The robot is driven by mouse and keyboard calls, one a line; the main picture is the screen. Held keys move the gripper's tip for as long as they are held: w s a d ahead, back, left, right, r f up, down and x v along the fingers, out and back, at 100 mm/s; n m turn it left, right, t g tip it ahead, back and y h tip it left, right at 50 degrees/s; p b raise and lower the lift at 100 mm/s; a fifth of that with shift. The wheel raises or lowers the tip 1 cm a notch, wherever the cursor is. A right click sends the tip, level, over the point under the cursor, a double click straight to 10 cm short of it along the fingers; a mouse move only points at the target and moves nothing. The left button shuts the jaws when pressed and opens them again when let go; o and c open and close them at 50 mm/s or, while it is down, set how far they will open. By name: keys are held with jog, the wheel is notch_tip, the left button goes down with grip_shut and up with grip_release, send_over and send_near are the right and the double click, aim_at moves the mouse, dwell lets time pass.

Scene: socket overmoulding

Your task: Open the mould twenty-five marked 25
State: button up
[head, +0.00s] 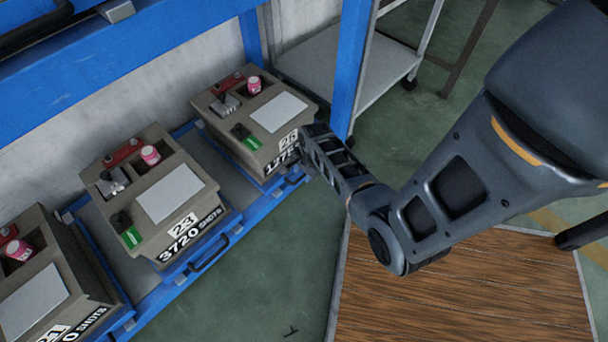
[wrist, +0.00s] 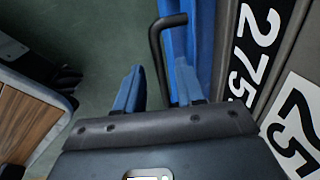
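The mould marked 25 (head: 226,128) is a grey-brown box at the right end of the row in the head view. Its 25 plate (wrist: 294,125) and the digits 275 show at the right of the wrist view. A black bar handle (wrist: 155,45) stands out from the blue tray front (wrist: 203,40) below the mould. My gripper (wrist: 158,86) is open, its two blue fingers apart. In the wrist view the handle's near end reaches between the fingers; I cannot tell whether they touch it. In the head view my gripper is at the mould's front right corner, fingertips hidden.
The mould marked 23 (head: 207,214) and another mould (head: 72,290) stand to the left on blue trays. A blue rack post (head: 350,65) rises close behind my gripper. A wooden-topped surface (head: 470,300) lies below my arm. Green floor is free before the rack.

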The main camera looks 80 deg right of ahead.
jog(key=shift+f, duration=0.3)
grip_shut()
dwell(0.6)
